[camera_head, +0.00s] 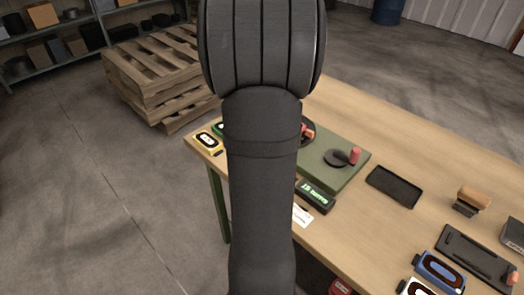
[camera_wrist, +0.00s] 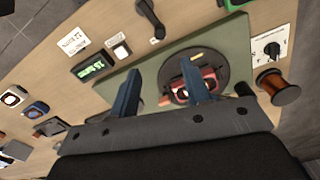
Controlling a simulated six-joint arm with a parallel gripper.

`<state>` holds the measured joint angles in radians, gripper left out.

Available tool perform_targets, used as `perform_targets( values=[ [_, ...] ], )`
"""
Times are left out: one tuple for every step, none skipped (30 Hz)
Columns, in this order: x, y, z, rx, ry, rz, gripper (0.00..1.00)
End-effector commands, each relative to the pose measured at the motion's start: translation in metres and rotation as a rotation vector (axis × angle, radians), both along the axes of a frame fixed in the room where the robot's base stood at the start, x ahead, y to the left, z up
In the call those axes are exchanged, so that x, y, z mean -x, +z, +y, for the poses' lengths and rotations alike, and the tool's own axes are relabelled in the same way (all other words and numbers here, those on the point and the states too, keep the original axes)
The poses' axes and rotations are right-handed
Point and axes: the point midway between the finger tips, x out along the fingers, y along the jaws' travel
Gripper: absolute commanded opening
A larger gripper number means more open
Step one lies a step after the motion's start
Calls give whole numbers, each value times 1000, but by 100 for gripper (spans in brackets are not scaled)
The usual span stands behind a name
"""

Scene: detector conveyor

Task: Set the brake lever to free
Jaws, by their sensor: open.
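No readable label marks the brake lever. A black lever (camera_wrist: 151,19) with a knobbed end lies at the top of the wrist view, beside the green board (camera_wrist: 225,45); its setting cannot be read. A crank with a red knob (camera_head: 355,156) stands on the board in the head view. A dark round turntable (camera_wrist: 220,62) on the board carries a red-framed device (camera_wrist: 208,78). My gripper (camera_wrist: 165,82) is open above the board, its fingers apart and apparently empty. My arm hides it in the head view.
A lit green display (camera_wrist: 92,66) and white switch (camera_wrist: 122,50) sit beside the board. A white-plated dial (camera_wrist: 268,48) and copper spool (camera_wrist: 279,87) are at right. A dark tray (camera_head: 393,186) and blue device (camera_head: 440,270) occupy the table's right side.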

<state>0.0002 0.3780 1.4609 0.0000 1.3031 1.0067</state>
Motion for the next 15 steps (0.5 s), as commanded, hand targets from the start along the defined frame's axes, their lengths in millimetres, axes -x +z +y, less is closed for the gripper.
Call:
perform_targets(
  values=[
    [1,-6,0,0,0,4,44],
    [1,-10,0,-1,0,3,44],
    [1,-16,0,-1,0,3,44],
    [1,-21,0,0,1,4,44],
    [1,-27,0,0,1,4,44],
    [1,-36,0,0,1,5,44],
    [1,-43,0,0,1,5,44],
    [1,-49,0,0,2,6,44],
    [2,-58,0,0,2,5,44],
    [1,-65,0,0,2,5,44],
    [1,-72,0,0,2,5,44],
    [1,-80,0,-1,2,4,44],
    [2,-87,0,0,2,5,44],
    [1,-94,0,0,2,4,44],
    [2,-102,0,0,2,5,44]
  ],
)
